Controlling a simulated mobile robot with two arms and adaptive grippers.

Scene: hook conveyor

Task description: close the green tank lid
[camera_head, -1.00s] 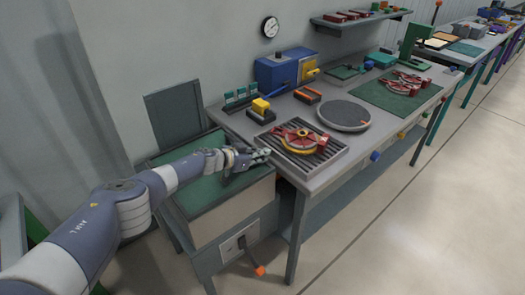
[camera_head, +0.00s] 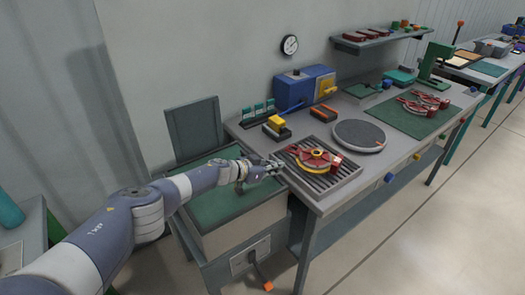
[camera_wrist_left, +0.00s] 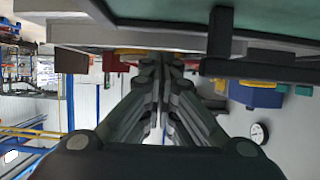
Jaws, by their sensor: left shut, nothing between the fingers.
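The tank (camera_head: 252,228) is a pale box on a grey stand left of the workbench, with a green top surface (camera_head: 215,208). A grey panel, which looks like its lid (camera_head: 195,127), stands upright at the tank's back edge, against the wall. My left gripper (camera_head: 273,168) is over the right side of the tank, close to the workbench edge, apart from the upright panel. Its fingers are shut and empty, as the left wrist view (camera_wrist_left: 160,75) also shows. In that view the green surface (camera_wrist_left: 270,14) is at the upper right. My right gripper is out of view.
The workbench (camera_head: 335,200) adjoins the tank on the right. A ribbed tray (camera_head: 345,180) with a red and yellow part (camera_head: 313,160) lies near my gripper. A grey round plate (camera_head: 358,136) and blue box (camera_head: 295,90) stand farther back. An orange-tipped lever (camera_head: 267,284) sticks out low in front.

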